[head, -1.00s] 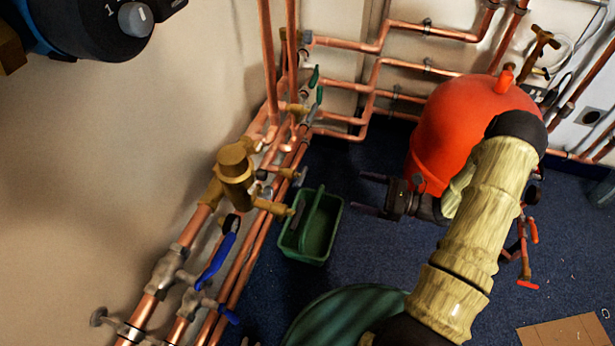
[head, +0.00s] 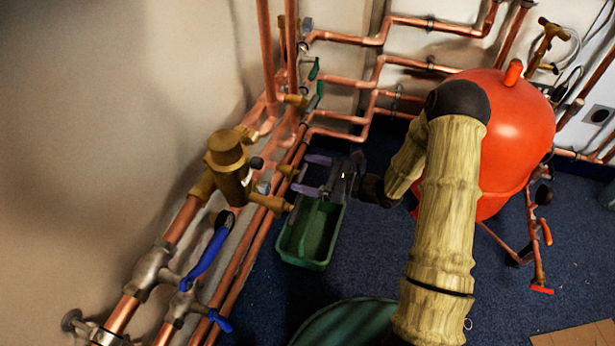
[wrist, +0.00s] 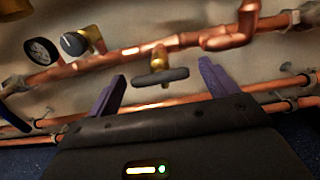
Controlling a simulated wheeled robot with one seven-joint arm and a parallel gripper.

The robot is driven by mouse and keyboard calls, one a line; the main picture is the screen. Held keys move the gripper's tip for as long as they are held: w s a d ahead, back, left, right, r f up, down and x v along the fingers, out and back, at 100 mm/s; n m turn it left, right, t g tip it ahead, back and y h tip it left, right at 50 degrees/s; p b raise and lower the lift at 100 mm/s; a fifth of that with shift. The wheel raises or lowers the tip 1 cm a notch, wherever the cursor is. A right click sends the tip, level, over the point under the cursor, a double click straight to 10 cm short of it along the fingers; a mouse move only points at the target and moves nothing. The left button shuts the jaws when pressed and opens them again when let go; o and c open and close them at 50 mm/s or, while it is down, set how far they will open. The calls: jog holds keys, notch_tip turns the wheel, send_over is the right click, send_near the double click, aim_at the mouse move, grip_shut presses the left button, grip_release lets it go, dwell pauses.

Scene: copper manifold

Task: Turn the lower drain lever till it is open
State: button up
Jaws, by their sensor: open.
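A small brass valve with a dark grey bar handle (wrist: 161,77) hangs off a copper pipe in the wrist view. The handle lies roughly level across the picture, between my fingertips and a little beyond them. I take it to be the drain lever. My gripper (head: 303,173) is open, with its two purple fingers pointing left at the pipes above the green tray. In the wrist view my gripper (wrist: 162,72) has one finger on each side of the handle, with no clear contact. In the head view my fingers partly hide this spot.
A green tray (head: 310,262) stands on the blue floor below my gripper. A brass mixing valve (head: 228,160) and a blue lever (head: 206,255) are on the pipes at left. A gauge (wrist: 42,51) sits left of the handle. A red tank (head: 515,130) stands at right behind my arm.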

jog(key=shift+w+a, duration=0.15)
jog(key=shift+a, duration=0.05)
jog(key=shift+s+a, duration=0.1)
jog(key=shift+s, duration=0.1)
jog(key=c, duration=1)
